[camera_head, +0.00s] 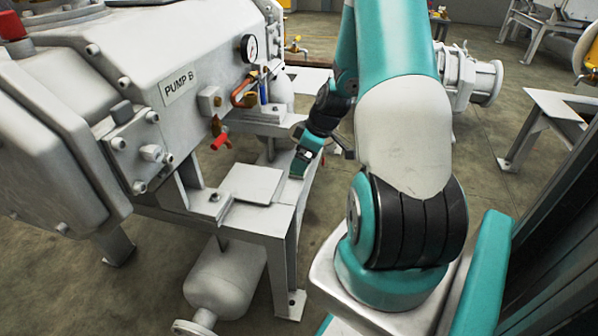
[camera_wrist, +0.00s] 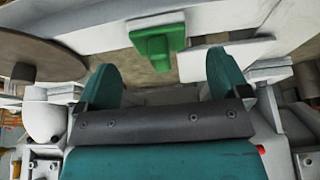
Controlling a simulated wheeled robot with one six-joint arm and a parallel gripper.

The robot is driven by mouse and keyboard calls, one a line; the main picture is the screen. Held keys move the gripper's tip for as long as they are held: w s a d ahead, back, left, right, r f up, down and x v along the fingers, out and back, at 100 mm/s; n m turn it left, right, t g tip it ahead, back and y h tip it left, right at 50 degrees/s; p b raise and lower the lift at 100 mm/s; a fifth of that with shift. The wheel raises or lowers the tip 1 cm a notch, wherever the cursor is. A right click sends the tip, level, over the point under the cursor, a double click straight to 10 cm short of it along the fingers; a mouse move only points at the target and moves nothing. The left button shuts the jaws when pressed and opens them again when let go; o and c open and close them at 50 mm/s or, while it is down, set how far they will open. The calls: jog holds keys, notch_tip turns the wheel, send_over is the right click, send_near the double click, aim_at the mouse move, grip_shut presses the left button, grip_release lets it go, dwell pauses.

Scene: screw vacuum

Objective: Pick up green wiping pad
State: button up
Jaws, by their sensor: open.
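The green wiping pad (camera_wrist: 165,32) shows in the wrist view at the top centre, with a smaller green raised part on it. It lies at a pale metal ledge, ahead of my gripper (camera_wrist: 163,72). My gripper's two teal fingers are spread wide with nothing between them, and the pad lies beyond their tips, apart from them. In the head view my gripper (camera_head: 303,162) is low over the pale metal stand beside the pump. I cannot pick out the pad in the head view, where my arm and gripper hide part of the stand.
A flat pale plate (camera_head: 254,183) lies on the stand. Open floor (camera_head: 470,190) is at the right.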

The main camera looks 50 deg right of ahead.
jog(key=b+x, duration=0.1)
jog(key=x, duration=0.2)
jog(key=shift+f, duration=0.2)
jog(key=c, duration=1)
jog(key=shift+r, duration=0.1)
